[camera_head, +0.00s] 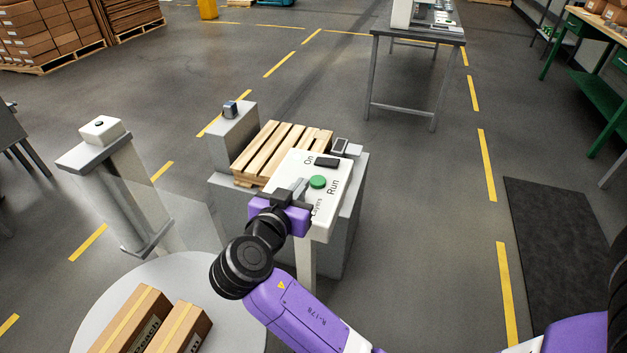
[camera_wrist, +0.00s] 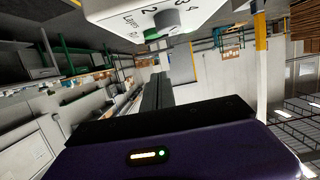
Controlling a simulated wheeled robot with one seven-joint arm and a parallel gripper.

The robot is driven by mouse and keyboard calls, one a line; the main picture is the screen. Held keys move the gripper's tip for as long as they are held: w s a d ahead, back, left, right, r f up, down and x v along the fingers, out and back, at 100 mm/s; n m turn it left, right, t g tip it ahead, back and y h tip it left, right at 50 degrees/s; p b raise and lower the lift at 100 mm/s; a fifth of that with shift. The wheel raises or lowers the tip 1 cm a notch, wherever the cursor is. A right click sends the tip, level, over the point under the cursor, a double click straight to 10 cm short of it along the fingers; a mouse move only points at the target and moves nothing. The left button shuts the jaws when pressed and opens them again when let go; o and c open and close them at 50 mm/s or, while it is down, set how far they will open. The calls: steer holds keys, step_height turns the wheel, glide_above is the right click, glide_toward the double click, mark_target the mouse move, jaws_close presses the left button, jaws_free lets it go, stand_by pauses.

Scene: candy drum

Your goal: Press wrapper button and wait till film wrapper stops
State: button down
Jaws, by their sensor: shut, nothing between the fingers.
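The white control panel (camera_head: 287,165) has "On", "Run" and "Layers" lettering, a green Run button (camera_head: 318,182) and a black switch (camera_head: 326,162). My purple gripper (camera_head: 300,187) is shut and empty, its fingers pointing up over the panel, just left of the green button. I cannot tell whether it touches the panel. In the wrist view, the panel (camera_wrist: 125,14) hangs at the top with a grey knob (camera_wrist: 172,20) among numbers and the green button (camera_wrist: 151,34); my shut fingers (camera_wrist: 157,85) lie below them. The wrapper's white turntable (camera_head: 95,300) is at lower left.
Two brown cartons (camera_head: 135,320) stand on the turntable. A grey post (camera_head: 125,200) with a white box on top stands behind it. A wooden pallet (camera_head: 275,150) lies behind the panel on a grey base.

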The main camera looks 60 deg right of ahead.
steer(key=p, duration=0.2)
glide_above(314, 190)
steer(key=shift+d+f, duration=0.15)
steer(key=shift+f, duration=0.45)
steer(key=shift+d+f, duration=0.15)
steer(key=shift+f, duration=0.45)
steer(key=f, duration=0.2)
steer(key=shift+a+f, duration=0.25)
steer(key=shift+f, duration=0.75)
